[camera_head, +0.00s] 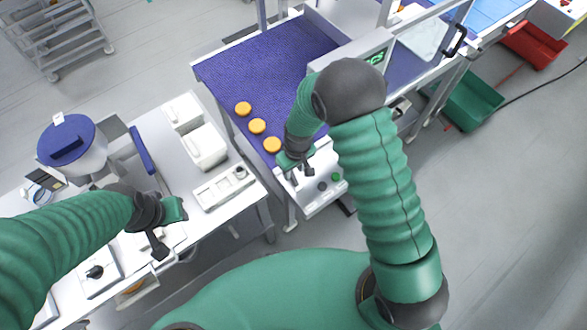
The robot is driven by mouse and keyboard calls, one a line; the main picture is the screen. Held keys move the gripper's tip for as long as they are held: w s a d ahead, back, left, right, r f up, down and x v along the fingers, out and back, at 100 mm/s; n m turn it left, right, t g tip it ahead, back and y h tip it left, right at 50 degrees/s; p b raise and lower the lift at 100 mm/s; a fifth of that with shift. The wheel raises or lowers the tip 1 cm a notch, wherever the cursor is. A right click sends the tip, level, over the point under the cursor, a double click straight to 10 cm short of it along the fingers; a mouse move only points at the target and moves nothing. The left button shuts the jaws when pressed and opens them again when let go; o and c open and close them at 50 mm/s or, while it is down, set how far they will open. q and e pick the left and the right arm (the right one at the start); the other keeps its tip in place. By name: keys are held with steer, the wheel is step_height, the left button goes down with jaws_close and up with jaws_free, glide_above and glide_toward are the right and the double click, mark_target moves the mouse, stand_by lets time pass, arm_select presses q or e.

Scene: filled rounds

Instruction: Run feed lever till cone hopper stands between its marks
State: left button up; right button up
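The cone hopper (85,158) appears to be the pale round vessel under a blue lid (66,140), at the left of the white bench. Its marks and fill level cannot be made out. No feed lever can be named with certainty; a black knob (95,272) sits on a white plate at the bench's near left. My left gripper (160,248) hangs over the bench, right of that knob, its finger gap unclear. My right gripper (290,176) is over the white control panel by the conveyor, left of its buttons (335,177); its fingers are small and partly hidden.
Several orange rounds (257,126) lie on the purple conveyor belt (270,60). White bins (204,147) and a white box with a dial (223,187) stand on the bench. Green (468,100) and red (532,44) crates are on the floor at right. A rack (55,40) stands upper left.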

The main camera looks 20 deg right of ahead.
steer(key=shift+s+a+r+p, duration=0.15)
steer(key=shift+r+p, duration=0.35)
steer(key=shift+r, duration=0.45)
step_height(320, 180, up, 3)
steer(key=p, duration=0.2)
step_height(320, 180, up, 8)
steer(key=p, duration=0.6)
glide_above(294, 180)
steer(key=shift+s+a+f, duration=0.1)
steer(key=shift+f, duration=0.1)
step_height(294, 180, up, 17)
steer(key=b, duration=0.5)
steer(key=shift+s+d+f, duration=0.15)
steer(key=shift+s+d, duration=0.1)
steer(key=shift+d, duration=0.1)
